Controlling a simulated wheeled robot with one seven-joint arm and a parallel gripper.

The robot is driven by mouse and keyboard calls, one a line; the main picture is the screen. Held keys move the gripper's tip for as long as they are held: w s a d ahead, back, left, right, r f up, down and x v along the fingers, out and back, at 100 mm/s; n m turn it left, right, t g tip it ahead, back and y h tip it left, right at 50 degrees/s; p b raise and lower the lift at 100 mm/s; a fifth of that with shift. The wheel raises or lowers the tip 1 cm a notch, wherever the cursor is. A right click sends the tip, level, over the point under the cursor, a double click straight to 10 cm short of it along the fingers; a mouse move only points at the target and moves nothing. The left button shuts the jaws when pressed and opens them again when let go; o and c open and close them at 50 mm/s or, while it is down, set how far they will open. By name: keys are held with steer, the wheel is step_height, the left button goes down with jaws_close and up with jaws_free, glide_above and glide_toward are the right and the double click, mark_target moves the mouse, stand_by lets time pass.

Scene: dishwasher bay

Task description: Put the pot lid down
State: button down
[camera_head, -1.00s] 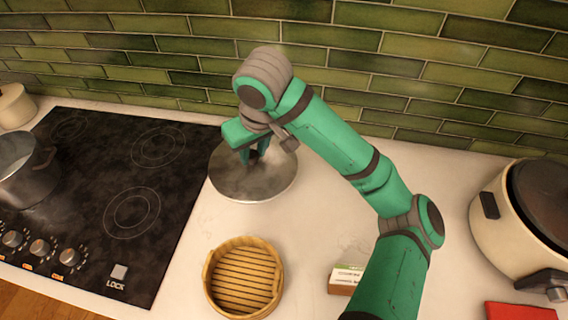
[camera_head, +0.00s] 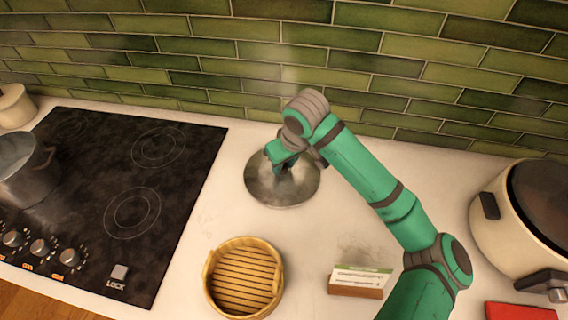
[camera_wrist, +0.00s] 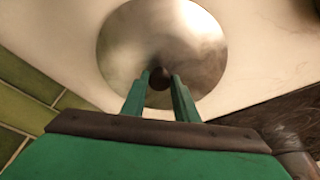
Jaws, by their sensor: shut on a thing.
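The pot lid (camera_head: 268,190) is a round, shiny metal disc over the white counter, between the cooktop and the rice cooker. My gripper (camera_head: 284,170) is above its middle. In the wrist view the lid (camera_wrist: 195,50) lies beneath the fingers, and my gripper (camera_wrist: 160,78) is shut on its dark round knob (camera_wrist: 159,77). The lid looks about level and close to the counter; I cannot tell whether it touches it. A metal pot (camera_head: 28,172) stands on the left of the cooktop.
The black cooktop (camera_head: 175,190) is left of the lid. A bamboo steamer (camera_head: 243,280) and a small card on a wooden holder (camera_head: 358,280) stand in front. The rice cooker (camera_head: 500,225) is at right. The green tiled wall (camera_head: 400,70) is behind. Counter around the lid is clear.

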steer(key=shift+w+f, duration=0.1)
steer(key=shift+f, duration=0.1)
steer(key=c, duration=1.4)
jaws_free()
steer(key=shift+d, duration=0.1)
steer(key=shift+s+r, duration=0.2)
steer(key=shift+r, duration=0.25)
steer(key=v, duration=1.1)
steer(key=shift+s+r, duration=0.1)
steer(key=shift+r, duration=0.1)
